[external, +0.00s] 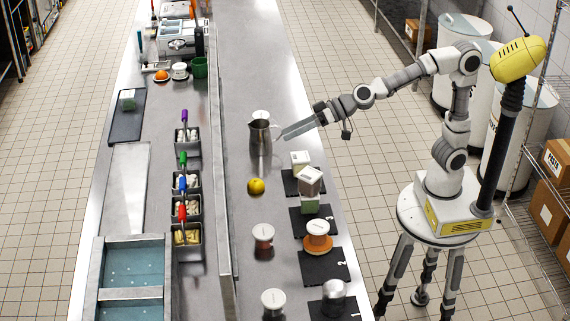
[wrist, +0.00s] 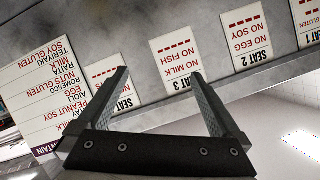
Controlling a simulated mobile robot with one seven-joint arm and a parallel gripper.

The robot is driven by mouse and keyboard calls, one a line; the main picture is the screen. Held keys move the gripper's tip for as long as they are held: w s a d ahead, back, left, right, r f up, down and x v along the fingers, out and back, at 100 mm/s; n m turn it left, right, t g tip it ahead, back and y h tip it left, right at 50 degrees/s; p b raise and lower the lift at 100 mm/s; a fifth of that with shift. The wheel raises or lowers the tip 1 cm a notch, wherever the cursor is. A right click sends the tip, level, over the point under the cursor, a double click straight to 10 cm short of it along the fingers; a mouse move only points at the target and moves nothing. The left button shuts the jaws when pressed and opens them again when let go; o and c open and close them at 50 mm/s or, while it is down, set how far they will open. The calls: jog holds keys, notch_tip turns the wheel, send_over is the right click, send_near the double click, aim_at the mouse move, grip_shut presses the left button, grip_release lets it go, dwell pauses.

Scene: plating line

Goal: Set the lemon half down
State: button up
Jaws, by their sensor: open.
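A small yellow round thing (external: 256,186), which looks like the lemon half, rests on the steel counter (external: 245,110) left of the dark mats. Its cut face cannot be made out at this size. My gripper (external: 284,134) is above the counter, beyond the lemon in the external view and close to the right side of a metal pitcher (external: 259,138). In the wrist view my gripper (wrist: 160,74) is open with nothing between its fingers. The lemon does not show in the wrist view.
Numbered dark mats (external: 324,267) carry stacked items along the counter's right edge. Lidded cups (external: 263,236) stand left of them. A raised divider (external: 222,170) runs along the counter. Seat cards (wrist: 175,62) and a larger allergen list (wrist: 45,95) show in the wrist view.

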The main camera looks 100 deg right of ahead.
jog(key=s+d+f+n+g, duration=0.1)
jog(key=s+f, duration=0.3)
jog(key=s, duration=0.6)
jog(key=s+d+f+n+g+h, duration=0.1)
jog(key=s+d+f+g, duration=0.2)
jog(key=s, duration=0.8)
jog(key=s+d+f+n+g, duration=0.2)
jog(key=s+f, duration=0.3)
jog(key=s, duration=0.5)
jog(key=shift+s+d+g+h, duration=0.3)
jog(key=shift+s+d+g, duration=0.1)
jog(key=shift+g, duration=0.5)
jog(key=shift+r, duration=0.1)
notch_tip(320, 180, up, 8)
jog(key=p, duration=0.8)
